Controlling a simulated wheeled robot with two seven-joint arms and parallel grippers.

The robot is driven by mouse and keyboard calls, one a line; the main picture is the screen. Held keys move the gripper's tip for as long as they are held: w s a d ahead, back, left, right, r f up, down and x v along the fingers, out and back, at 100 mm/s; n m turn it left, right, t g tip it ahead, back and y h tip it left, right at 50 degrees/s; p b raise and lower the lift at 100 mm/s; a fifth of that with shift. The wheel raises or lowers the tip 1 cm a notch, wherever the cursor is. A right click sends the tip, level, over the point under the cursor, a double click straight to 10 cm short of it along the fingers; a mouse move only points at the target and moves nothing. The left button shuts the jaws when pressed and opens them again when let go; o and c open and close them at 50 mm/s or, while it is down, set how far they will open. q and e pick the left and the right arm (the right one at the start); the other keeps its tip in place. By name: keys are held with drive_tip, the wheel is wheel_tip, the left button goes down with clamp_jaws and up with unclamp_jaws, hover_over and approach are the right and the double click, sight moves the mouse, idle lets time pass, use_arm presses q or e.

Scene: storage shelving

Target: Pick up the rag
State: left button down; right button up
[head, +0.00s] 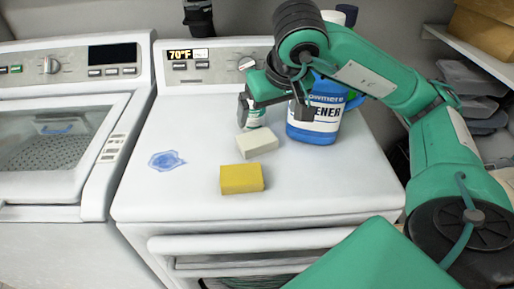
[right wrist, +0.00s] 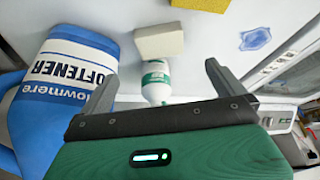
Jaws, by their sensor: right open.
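The likely rag is a small flat, crumpled blue-and-white piece (head: 166,160) lying on the left part of the white dryer top. It also shows in the right wrist view (right wrist: 256,38), at the upper right, beyond the right fingertip. My right gripper (head: 275,108) is open, toward the back of the dryer top and to the right of the rag, well apart from it. In the right wrist view the fingers (right wrist: 158,78) are spread, with a white-and-green bottle showing between them; I cannot tell whether they touch it. My left gripper is out of view.
A blue softener jug (head: 314,125) stands close to the right gripper. The dryer top (head: 170,205) is clear around the rag. A washer (head: 60,150) is at left.

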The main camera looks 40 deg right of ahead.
hover_over(259, 141)
drive_tip(key=s, duration=0.3)
drive_tip(key=f, duration=0.6)
drive_tip(key=shift+w+a+f, duration=0.2)
drive_tip(key=shift+a+f, duration=0.05)
drive_tip(key=shift+f, duration=0.1)
drive_tip(key=shift+x, duration=0.8)
drive_tip(key=shift+p+x, duration=0.5)
drive_tip(key=shift+x, duration=1.8)
drive_tip(key=shift+d, duration=0.1)
drive_tip(key=c, duration=0.8)
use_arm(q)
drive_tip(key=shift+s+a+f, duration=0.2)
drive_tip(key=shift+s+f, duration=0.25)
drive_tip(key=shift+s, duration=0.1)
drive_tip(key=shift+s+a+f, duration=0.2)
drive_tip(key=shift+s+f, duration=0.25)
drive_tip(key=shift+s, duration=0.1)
use_arm(e)
drive_tip(key=shift+r, duration=0.2)
